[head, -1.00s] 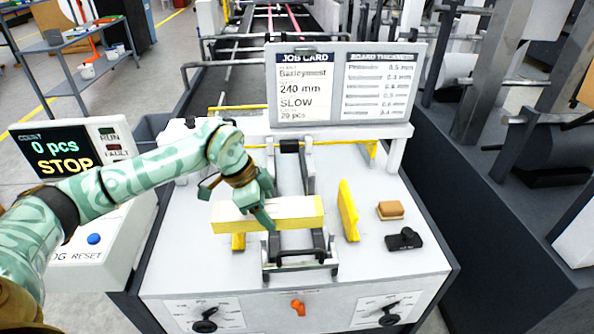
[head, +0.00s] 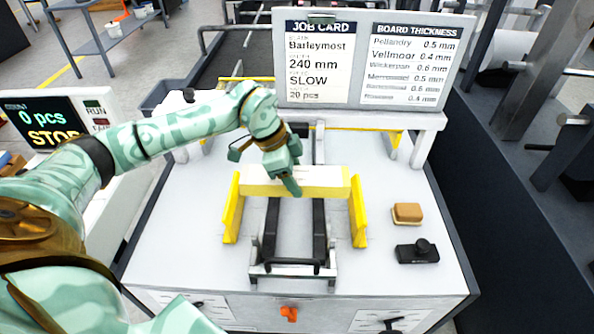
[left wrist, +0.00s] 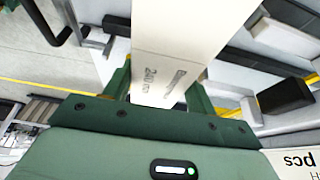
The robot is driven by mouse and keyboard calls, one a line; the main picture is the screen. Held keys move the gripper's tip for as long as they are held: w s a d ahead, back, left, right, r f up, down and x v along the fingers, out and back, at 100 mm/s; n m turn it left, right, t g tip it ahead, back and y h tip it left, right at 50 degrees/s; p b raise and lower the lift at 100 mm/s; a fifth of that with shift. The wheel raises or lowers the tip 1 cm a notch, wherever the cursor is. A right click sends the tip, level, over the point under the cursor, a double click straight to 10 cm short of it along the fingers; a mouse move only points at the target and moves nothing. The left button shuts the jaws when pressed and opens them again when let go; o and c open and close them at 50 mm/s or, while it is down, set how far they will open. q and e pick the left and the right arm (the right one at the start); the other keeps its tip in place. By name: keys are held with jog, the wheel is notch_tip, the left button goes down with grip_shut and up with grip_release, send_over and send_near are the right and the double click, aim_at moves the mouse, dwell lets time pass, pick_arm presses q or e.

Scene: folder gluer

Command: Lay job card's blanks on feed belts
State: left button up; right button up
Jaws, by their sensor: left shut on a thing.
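My left gripper (head: 287,178) is shut on a bundle of blanks (head: 325,180), white on top with a pale yellow front face. The bundle lies crosswise over the two dark feed belts (head: 319,235), between the yellow left guide (head: 231,210) and the yellow right guide (head: 358,210). I cannot tell whether it touches the belts. In the left wrist view, the bundle (left wrist: 175,35) is between my fingers and bears the print "240 mm". The job card (head: 319,62) reads Barleymost, 240 mm, SLOW, 20 pcs. My right gripper is not in view.
A board thickness chart (head: 415,65) stands beside the card. A tan block (head: 407,213) and a black device (head: 417,252) lie right of the guides. The counter screen (head: 45,125) reads 0 pcs, STOP. An orange switch (head: 289,313) is on the front panel.

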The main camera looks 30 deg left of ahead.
pick_arm(q)
notch_tip(320, 180, down, 9)
jog(key=b, duration=0.5)
jog(key=shift+w+r, duration=0.1)
jog(key=shift+r, duration=0.1)
jog(key=shift+f+b, duration=0.35)
jog(key=shift+f, duration=0.4)
jog(key=shift+f, duration=0.4)
jog(key=o, duration=1.4)
jog(key=shift+c, duration=0.2)
jog(key=p+v, duration=0.3)
jog(key=v, duration=1.3)
jog(key=shift+r, duration=0.15)
